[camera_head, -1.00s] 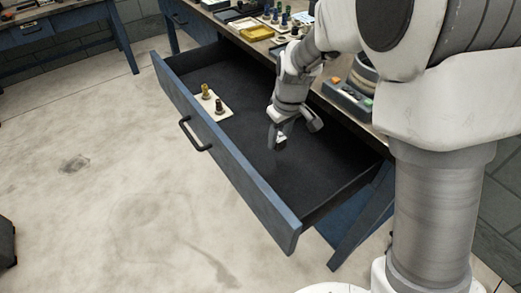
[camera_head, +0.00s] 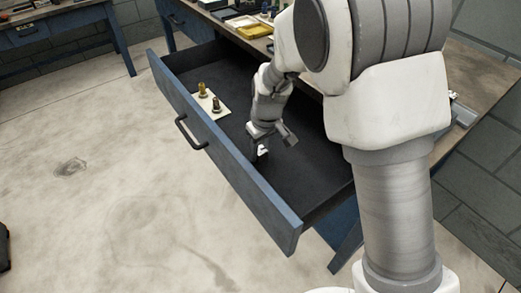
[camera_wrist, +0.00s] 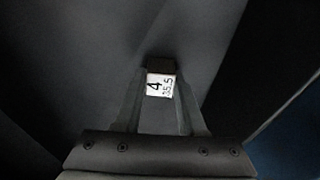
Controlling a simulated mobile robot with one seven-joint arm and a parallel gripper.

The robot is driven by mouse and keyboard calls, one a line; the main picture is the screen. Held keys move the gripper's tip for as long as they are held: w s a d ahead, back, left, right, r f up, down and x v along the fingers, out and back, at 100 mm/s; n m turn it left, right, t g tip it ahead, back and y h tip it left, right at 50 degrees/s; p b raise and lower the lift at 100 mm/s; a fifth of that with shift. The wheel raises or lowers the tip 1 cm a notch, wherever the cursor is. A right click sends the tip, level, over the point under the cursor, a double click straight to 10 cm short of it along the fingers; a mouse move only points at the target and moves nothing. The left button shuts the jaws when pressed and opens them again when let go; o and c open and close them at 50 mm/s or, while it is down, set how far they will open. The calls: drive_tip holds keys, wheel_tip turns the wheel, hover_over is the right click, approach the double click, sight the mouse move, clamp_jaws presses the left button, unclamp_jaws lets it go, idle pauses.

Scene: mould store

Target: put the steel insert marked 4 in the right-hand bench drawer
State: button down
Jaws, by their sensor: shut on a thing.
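The steel insert marked 4 (camera_wrist: 160,84) shows in the wrist view between my gripper's fingers, with a white label reading 4 and 35.5. My gripper (camera_head: 270,150) is shut on it and points down inside the open bench drawer (camera_head: 222,163). The drawer has a blue front, a black handle and a dark floor. In the head view the insert is a small pale and dark spot at the fingertips. I cannot tell whether it touches the drawer floor.
A cream plate (camera_head: 209,103) with two brass-coloured pegs lies in the drawer's left part. The drawer floor right of my gripper is bare. The bench top (camera_head: 480,80) behind carries a yellow tray (camera_head: 250,21) and other small items. Open floor lies in front.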

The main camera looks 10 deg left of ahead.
sight(264, 163)
drive_tip(key=c, duration=0.5)
unclamp_jaws()
drive_tip(key=shift+f, duration=0.1)
wheel_tip(264, 163, up, 12)
drive_tip(key=s+d+p, duration=0.1)
drive_tip(key=p, duration=0.3)
drive_tip(key=s+d+r+m+t, duration=0.2)
drive_tip(key=s+d+r+m, duration=0.3)
drive_tip(key=d+r, duration=0.8)
drive_tip(key=s+d+r+m+t+h, duration=0.1)
drive_tip(key=s+d+m, duration=0.3)
drive_tip(key=s+d, duration=0.9)
drive_tip(key=shift+s+m+t, duration=0.2)
drive_tip(key=shift+m+t, duration=0.2)
drive_tip(key=shift+t, duration=0.3)
